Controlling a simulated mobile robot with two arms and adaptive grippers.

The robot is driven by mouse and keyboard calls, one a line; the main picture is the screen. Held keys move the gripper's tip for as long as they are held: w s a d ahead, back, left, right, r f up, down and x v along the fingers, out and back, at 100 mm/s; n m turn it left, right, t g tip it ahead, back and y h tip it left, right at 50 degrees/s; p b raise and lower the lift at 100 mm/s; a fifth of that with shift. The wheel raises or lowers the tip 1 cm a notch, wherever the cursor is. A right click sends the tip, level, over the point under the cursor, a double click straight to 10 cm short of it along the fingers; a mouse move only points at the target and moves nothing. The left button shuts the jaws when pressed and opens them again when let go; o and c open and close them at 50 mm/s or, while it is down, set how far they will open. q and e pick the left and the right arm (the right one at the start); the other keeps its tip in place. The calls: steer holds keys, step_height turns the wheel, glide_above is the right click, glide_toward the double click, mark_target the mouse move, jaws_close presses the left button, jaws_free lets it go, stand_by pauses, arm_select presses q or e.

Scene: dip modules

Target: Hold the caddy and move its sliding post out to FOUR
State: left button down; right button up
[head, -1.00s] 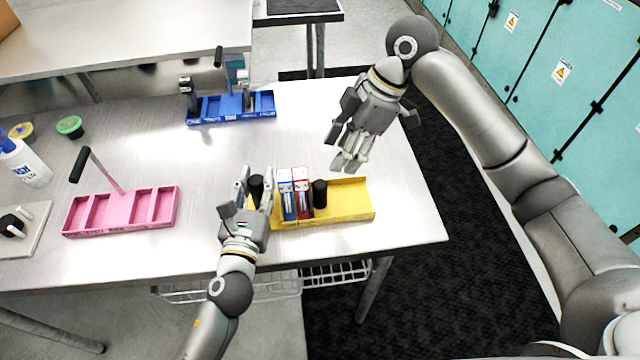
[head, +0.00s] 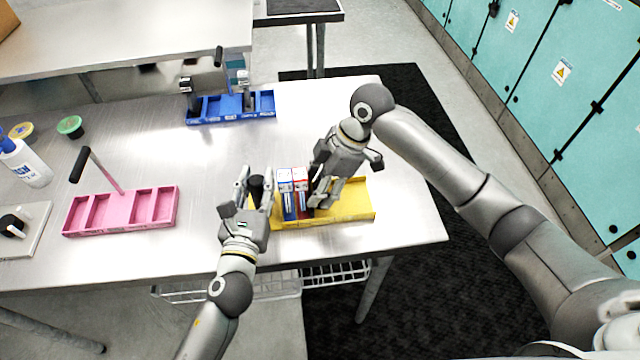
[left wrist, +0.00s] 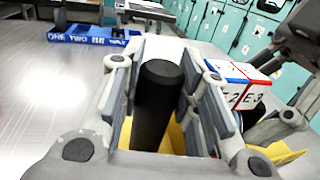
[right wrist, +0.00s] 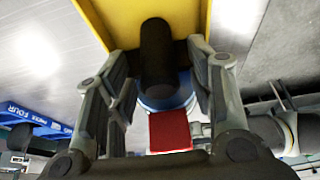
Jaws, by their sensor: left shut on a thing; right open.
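The yellow caddy (head: 352,204) lies on the table near its front right edge. My left gripper (head: 255,174) is shut on the black upright post (left wrist: 158,105) at the caddy's left end. A blue-and-white module (head: 287,196) and a red-and-white module (head: 301,190) stand side by side in the caddy. My right gripper (head: 322,204) is open and low over the caddy, just right of the red module. In the right wrist view, the black sliding post (right wrist: 158,55) stands between its open fingers. That post is mostly hidden in the head view.
A pink caddy (head: 122,226) with a leaning black-tipped handle lies to the left. A blue caddy (head: 222,122) with posts stands at the back. A white bottle (head: 28,165) is at the far left. The table right of the yellow caddy is clear.

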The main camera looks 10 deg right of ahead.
jaws_close()
steer(key=shift+d, duration=2.65)
jaws_free()
steer(key=shift+a, duration=0.1)
steer(key=v, duration=1.2)
